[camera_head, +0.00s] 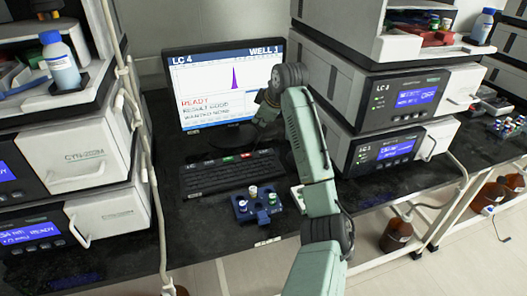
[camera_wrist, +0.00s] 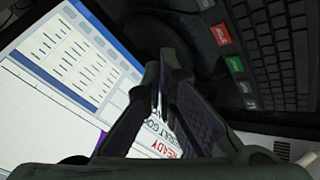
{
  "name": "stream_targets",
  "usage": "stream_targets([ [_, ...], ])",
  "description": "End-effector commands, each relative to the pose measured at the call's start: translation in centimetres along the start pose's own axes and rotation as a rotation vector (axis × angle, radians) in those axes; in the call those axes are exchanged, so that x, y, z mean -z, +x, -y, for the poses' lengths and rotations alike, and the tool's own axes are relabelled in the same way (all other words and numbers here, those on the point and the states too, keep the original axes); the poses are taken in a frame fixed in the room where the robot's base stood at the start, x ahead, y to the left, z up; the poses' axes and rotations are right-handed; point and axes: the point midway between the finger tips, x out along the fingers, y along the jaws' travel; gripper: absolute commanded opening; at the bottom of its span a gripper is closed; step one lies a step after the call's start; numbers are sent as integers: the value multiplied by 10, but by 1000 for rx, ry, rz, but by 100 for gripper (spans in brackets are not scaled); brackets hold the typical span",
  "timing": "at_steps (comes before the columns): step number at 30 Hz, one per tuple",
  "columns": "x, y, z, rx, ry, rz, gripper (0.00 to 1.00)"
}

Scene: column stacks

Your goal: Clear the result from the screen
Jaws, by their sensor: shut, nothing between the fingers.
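The screen (camera_head: 205,85) stands at the back of the bench, headed "LC 4" and "WELL 1", with a purple peak and a red "READY" line. The smaller lines under it are hard to read. The screen also fills the left of the wrist view (camera_wrist: 50,110). The keyboard (camera_head: 215,178) lies in front of it, with coloured keys along its far edge. My gripper (camera_wrist: 158,75) is shut and empty, in front of the screen's right side, apart from the keys.
A blue vial rack (camera_head: 257,208) with capped vials sits in front of the keyboard. Instrument stacks stand on the left (camera_head: 70,165) and right (camera_head: 395,105). A bottle (camera_head: 60,62) stands on the left stack. The dark bench between screen and keyboard is narrow.

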Motion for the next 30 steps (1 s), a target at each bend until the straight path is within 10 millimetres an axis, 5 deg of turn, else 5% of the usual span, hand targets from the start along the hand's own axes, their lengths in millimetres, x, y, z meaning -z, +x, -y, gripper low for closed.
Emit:
stream_targets([
  [30, -37, 70, 38, -1, 1, -2, 0],
])
